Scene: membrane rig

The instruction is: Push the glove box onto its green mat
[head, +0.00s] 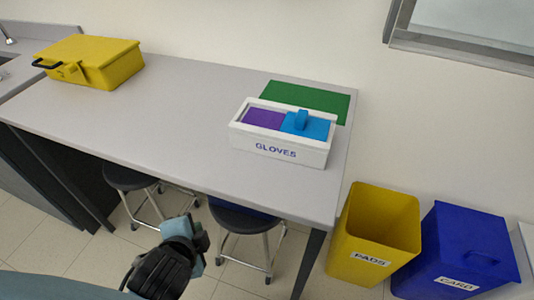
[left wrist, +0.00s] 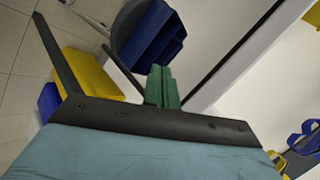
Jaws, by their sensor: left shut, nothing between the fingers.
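The white glove box (head: 245,141), marked GLOVES, sits on the grey table near its right end. Its top shows a purple part and a blue part with a raised blue piece. The green mat (head: 325,103) lies flat behind the box, against the wall side; the box's back hides part of the mat's front edge. My left gripper (head: 197,233) is below and in front of the table, over the stools, apart from the box. My right gripper is not in view.
A yellow case (head: 110,68) with a black handle stands at the table's far left. Two dark stools (head: 243,218) stand under the front edge. A yellow PADS bin (head: 375,228) and a blue CARD bin (head: 462,245) stand right of the table. The table's middle is clear.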

